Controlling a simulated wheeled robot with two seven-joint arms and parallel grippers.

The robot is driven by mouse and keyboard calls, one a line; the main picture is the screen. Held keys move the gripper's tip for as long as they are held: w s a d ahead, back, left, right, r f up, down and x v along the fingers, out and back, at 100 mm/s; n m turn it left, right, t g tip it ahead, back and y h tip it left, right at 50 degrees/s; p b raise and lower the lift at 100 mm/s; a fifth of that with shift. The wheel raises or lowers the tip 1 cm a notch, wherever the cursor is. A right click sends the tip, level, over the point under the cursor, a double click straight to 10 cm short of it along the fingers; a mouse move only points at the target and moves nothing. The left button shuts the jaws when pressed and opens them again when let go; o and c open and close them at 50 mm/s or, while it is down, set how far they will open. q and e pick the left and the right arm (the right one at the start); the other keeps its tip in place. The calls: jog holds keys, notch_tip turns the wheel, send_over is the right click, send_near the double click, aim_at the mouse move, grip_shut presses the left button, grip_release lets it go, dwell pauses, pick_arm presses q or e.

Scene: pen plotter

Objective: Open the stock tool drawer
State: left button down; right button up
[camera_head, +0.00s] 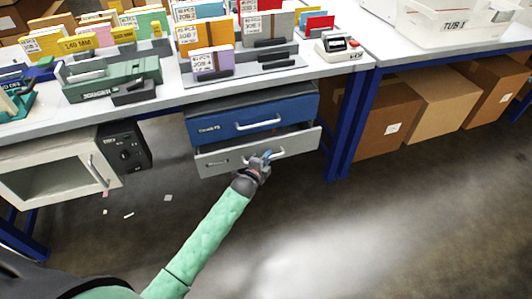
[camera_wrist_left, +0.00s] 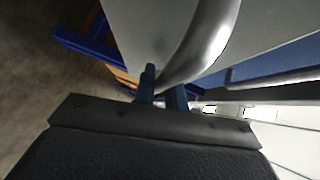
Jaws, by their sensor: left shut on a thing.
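Under the workbench hang two drawers, a blue upper one (camera_head: 290,104) and a light grey lower one (camera_head: 308,142). The blue drawer is closed and carries a small white label, too small to read surely. The grey drawer stands a little out, with a dark gap above its front. My left gripper (camera_head: 263,158) is shut on the grey drawer's bar handle (camera_head: 280,154). In the left wrist view the handle (camera_wrist_left: 205,45) curves down to the fingers (camera_wrist_left: 162,92). The fingers partly hide it in the head view. My right gripper is not in view.
A white cabinet (camera_head: 50,175) and a black control box (camera_head: 124,147) hang left of the drawers. A blue table leg (camera_head: 355,115) and cardboard boxes (camera_head: 385,120) stand to the right. The floor before the drawers is clear except for small scraps.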

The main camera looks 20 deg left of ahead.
pick_arm(q)
jog(key=s+d+p, duration=0.3)
jog(key=s+d, duration=0.2)
jog(key=s, duration=0.3)
jog(key=s+d+p, duration=0.3)
jog(key=s+d, duration=0.3)
jog(key=s, duration=0.3)
jog(key=shift+d, duration=0.25)
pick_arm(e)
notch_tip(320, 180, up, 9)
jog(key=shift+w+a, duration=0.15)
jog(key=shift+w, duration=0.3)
pick_arm(q)
jog(key=shift+s, duration=0.1)
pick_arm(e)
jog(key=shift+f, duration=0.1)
pick_arm(q)
jog(key=c, duration=1.7)
grip_release()
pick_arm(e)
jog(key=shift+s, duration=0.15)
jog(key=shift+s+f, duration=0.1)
